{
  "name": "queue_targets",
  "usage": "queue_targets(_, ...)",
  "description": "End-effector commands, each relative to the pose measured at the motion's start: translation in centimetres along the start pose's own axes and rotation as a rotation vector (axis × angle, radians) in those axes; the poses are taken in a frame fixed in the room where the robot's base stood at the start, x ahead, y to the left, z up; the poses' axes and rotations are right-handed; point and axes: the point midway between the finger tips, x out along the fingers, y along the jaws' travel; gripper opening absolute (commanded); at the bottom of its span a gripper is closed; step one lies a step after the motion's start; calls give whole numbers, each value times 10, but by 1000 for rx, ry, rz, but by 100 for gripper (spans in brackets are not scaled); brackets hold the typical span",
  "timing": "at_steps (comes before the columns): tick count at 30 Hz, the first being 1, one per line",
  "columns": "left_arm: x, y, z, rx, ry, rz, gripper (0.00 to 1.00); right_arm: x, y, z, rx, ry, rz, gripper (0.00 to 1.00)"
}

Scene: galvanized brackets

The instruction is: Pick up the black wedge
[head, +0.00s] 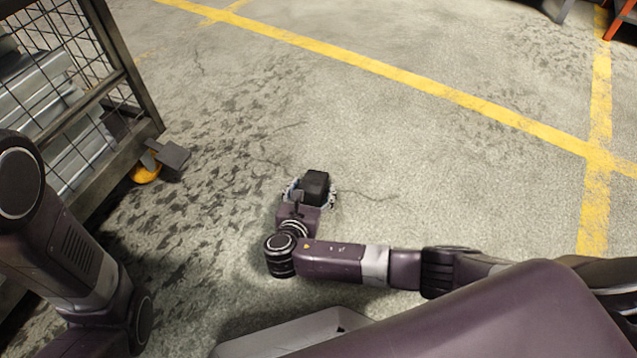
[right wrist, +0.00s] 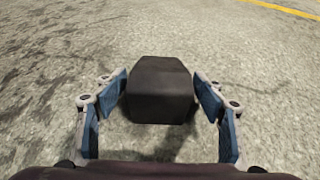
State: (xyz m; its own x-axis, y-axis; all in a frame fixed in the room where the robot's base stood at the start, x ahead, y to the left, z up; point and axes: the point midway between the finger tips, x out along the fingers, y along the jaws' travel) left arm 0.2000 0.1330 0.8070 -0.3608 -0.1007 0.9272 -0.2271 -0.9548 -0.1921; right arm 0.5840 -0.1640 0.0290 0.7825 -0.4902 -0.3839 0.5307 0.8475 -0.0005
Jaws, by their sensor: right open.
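The black wedge (head: 315,184) is a small dark block on the concrete floor, near the middle of the head view. In the right wrist view the black wedge (right wrist: 159,90) sits between the blue-padded fingers of my right gripper (right wrist: 161,98). A gap shows on each side, narrow at the fingertips, so the fingers appear apart from it. My right gripper (head: 310,190) is open around the wedge in the head view, where the wrist hides part of it. My left arm shows at the left edge of the head view, but its gripper is out of sight.
Yellow lines (head: 370,64) cross the floor. The floor around the wedge is clear.

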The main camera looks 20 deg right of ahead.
Motion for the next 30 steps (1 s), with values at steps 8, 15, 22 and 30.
queue_targets(8,1,0,-1,1,3,0,0,0,0,1,0,0,0,54)
queue_targets(15,1,-1,-2,1,3,0,0,0,0,1,0,0,0,27)
queue_targets(22,1,-1,-2,2,3,0,0,0,0,1,0,-1,0,3)
queue_targets(30,2,-1,-1,2,3,-1,0,0,0,3,2,-3,0,3)
